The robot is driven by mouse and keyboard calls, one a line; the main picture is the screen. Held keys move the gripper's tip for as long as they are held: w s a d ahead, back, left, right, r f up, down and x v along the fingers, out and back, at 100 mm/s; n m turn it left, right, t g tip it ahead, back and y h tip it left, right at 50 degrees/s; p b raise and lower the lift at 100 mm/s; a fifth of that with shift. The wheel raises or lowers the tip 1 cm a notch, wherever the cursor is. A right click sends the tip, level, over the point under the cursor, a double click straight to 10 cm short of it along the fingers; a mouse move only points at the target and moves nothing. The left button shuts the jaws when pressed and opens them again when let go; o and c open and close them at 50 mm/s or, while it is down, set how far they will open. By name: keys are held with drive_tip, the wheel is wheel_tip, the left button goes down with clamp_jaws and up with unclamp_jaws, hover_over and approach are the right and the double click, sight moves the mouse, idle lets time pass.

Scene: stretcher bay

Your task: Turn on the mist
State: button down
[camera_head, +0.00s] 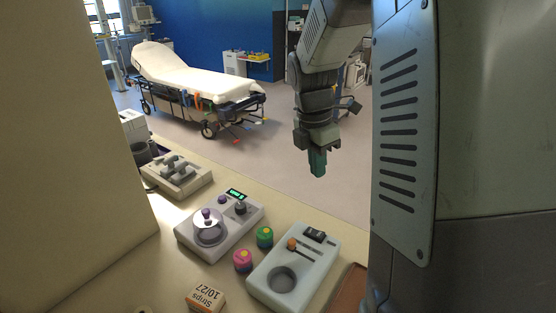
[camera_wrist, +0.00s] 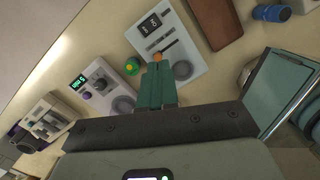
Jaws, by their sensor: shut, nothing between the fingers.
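My gripper (camera_head: 317,164) is shut and empty, pointing down in the air beyond the counter devices in the head view. Its teal fingers (camera_wrist: 156,88) lie together in the wrist view. A pale blue box (camera_head: 294,268) has a dark switch or display, an orange-knobbed lever (camera_head: 291,244) in a slot and a round recess; the box (camera_wrist: 178,47) also shows beyond my fingertips. A grey-white unit (camera_head: 219,228) has a lit green display (camera_head: 236,194), a domed round part with a purple knob, and smaller knobs. I cannot tell which control runs mist; no mist shows.
A grey lever unit (camera_head: 177,176) stands farther back on the counter. A green cap (camera_head: 265,237), a pink cap (camera_head: 242,260) and a "Strips" box (camera_head: 206,296) lie near the devices. A stretcher (camera_head: 190,80) stands on open floor behind.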

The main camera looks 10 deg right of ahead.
sight(322, 234)
drive_tip(key=w+d+f+n+g, duration=0.1)
drive_tip(key=w+d+f+n, duration=0.1)
drive_tip(key=f+n, duration=0.3)
wheel_tip(322, 234, down, 3)
drive_tip(key=shift+w+f, duration=0.1)
drive_tip(key=shift+w, duration=0.5)
drive_tip(key=f, duration=0.4)
drive_tip(key=s+d+f, duration=0.1)
drive_tip(key=f, duration=0.8)
drive_tip(key=shift+s+d+f, duration=0.25)
drive_tip(key=shift+s+f, duration=0.05)
drive_tip(key=shift+f, duration=0.1)
